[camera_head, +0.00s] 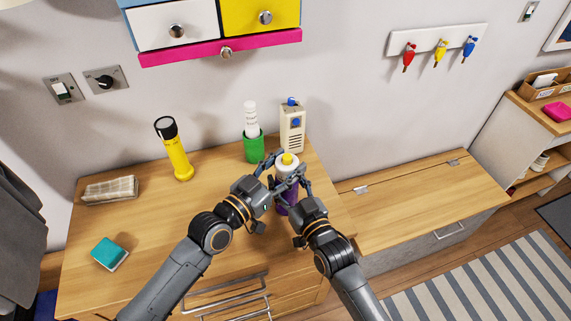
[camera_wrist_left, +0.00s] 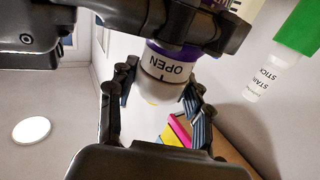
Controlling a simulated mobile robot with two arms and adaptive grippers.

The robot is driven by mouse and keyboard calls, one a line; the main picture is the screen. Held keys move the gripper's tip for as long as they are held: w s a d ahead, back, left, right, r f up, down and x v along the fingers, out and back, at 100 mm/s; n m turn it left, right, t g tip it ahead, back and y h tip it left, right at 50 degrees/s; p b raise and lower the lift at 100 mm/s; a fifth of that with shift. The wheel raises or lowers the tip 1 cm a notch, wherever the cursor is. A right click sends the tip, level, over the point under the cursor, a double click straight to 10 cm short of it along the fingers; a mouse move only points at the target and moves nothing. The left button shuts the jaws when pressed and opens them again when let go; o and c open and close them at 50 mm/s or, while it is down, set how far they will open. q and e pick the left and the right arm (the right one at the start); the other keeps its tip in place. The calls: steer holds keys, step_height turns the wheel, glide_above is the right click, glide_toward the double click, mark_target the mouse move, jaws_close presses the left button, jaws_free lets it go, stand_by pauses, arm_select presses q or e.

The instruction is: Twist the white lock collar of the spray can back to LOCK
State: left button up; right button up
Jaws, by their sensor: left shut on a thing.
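The spray can (camera_head: 291,194) stands upright near the right end of the dresser top, with a purple body and a yellow nozzle (camera_head: 287,158). Its white lock collar (camera_head: 286,169) is near the top. In the left wrist view the collar (camera_wrist_left: 168,68) reads OPEN upside down, with a dark tick beside the word. My left gripper (camera_head: 285,174) is shut with its fingers on both sides of the collar. My right gripper (camera_head: 290,190) is lower, its dark fingers around the purple body; they also cross the top of the left wrist view. The grippers hide much of the can.
Behind the can stand a green cup (camera_head: 254,148) with a white stain stick and a beige box (camera_head: 292,128). A yellow flashlight (camera_head: 176,152), a striped packet (camera_head: 110,190) and a teal box (camera_head: 110,253) are to the left. The front middle of the dresser top (camera_head: 165,225) is clear.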

arm_select(q)
steer(key=shift+d+r+m+g+h, duration=0.15)
steer(key=shift+r+m+g+h, duration=0.05)
steer(key=shift+m+g+h, duration=0.4)
steer(key=shift+d+r+m+g+h, duration=0.15)
steer(key=shift+m+g+h, duration=0.35)
steer(key=shift+g+h, duration=0.15)
arm_select(e)
steer(key=shift+s+a+f, duration=0.15)
steer(key=shift+a+f, duration=0.05)
steer(key=shift+a, duration=0.05)
arm_select(q)
steer(key=shift+m+g+h, duration=0.4)
steer(key=shift+g+h, duration=0.05)
arm_select(e)
steer(key=shift+c, duration=0.2)
arm_select(q)
steer(key=shift+w+a+f+m+g+h, duration=0.15)
steer(key=shift+a+m+g+h, duration=0.15)
steer(key=shift+m+g+h, duration=0.35)
steer(key=shift+g, duration=0.25)
steer(key=shift+w+a+f, duration=0.15)
steer(key=shift+a+f, duration=0.1)
steer(key=shift+a, duration=0.2)
arm_select(e)
steer(key=shift+d, duration=0.2)
arm_select(q)
steer(key=o, duration=1.2)
steer(key=shift+d+g, duration=0.1)
steer(key=shift+g, duration=0.3)
